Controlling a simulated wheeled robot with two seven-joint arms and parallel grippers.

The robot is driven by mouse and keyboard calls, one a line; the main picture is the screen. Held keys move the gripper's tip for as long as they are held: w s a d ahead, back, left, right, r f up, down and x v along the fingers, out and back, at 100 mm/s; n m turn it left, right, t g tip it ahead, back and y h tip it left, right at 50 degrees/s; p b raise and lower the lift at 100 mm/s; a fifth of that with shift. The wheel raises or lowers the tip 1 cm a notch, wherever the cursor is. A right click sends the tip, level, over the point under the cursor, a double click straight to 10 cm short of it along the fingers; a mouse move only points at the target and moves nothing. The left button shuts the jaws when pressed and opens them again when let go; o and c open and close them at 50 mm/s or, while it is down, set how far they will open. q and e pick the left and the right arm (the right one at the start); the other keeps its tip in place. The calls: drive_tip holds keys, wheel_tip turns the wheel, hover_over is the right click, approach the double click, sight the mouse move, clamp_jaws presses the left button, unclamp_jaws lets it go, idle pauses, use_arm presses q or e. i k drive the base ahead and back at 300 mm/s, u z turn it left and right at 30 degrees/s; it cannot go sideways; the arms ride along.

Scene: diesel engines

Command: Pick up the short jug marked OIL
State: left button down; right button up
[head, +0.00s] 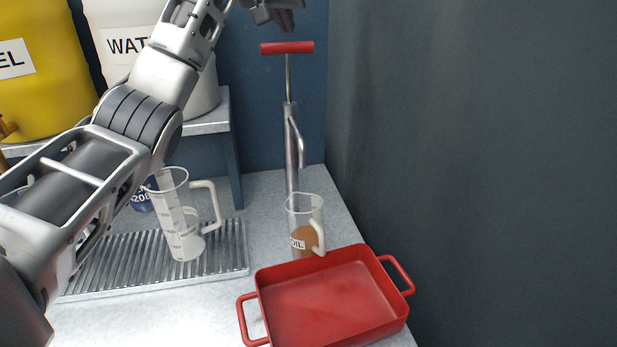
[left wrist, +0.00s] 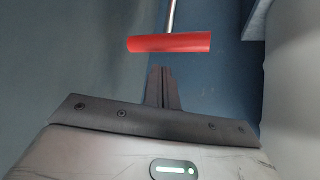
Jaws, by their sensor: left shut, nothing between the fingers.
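The short jug marked OIL (head: 304,238) is a clear jug with a pale handle on its right and brown liquid in it. It stands upright on the grey bench, just behind the red tray, in the head view. My left gripper (head: 284,20) is high above the bench, over the red T-handle of the pump, far from the jug. In the left wrist view its fingers (left wrist: 161,88) are shut together and empty, with the red handle (left wrist: 169,42) beyond them. The jug is not in the left wrist view. My right gripper is in neither view.
A taller clear jug (head: 180,225) stands on the ribbed drip tray (head: 228,262), left of the OIL jug. The red tray (head: 330,298) lies in front. The grey pump (head: 291,135) rises behind. Yellow (head: 45,60) and white (head: 205,92) containers stand on a shelf at left.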

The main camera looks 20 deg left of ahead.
sight(310, 235)
drive_tip(key=k, duration=1.55)
